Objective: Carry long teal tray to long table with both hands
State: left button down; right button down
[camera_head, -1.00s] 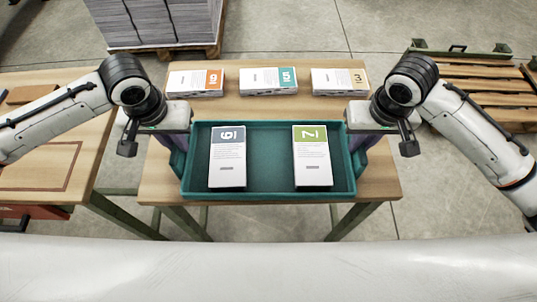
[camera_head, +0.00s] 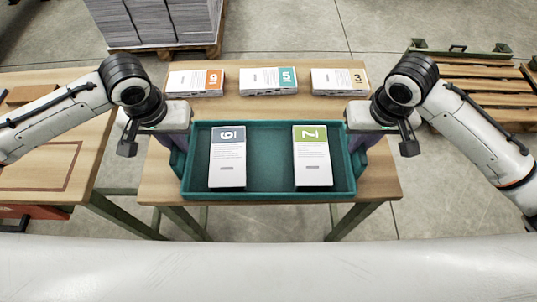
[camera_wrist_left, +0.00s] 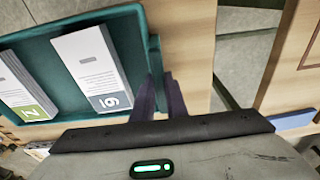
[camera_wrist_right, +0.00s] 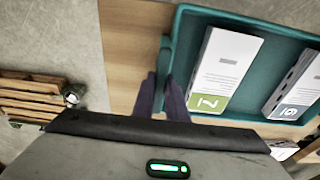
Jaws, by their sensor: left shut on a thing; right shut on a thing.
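The long teal tray (camera_head: 268,160) is in the middle of the head view, over the near part of a wooden table. It holds a booklet stack marked 6 (camera_head: 227,160) on the left and one marked 7 (camera_head: 312,158) on the right. My left gripper (camera_head: 180,150) is shut on the tray's left end, and its fingers (camera_wrist_left: 160,95) show at the tray wall in the left wrist view. My right gripper (camera_head: 357,150) is shut on the right end, with its fingers (camera_wrist_right: 163,95) at the wall in the right wrist view. I cannot tell whether the tray touches the table.
Three booklet stacks, marked 9 (camera_head: 195,83), 5 (camera_head: 268,81) and 3 (camera_head: 340,82), lie along the table's (camera_head: 385,180) far edge. Another wooden table (camera_head: 60,140) stands close at left. Wooden pallets (camera_head: 490,90) lie at right. A grey paper stack (camera_head: 155,20) stands behind.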

pick_arm(q)
jog(key=shift+r, duration=0.25)
pick_arm(e)
jog(key=shift+w+r, duration=0.1)
jog(key=shift+r, duration=0.15)
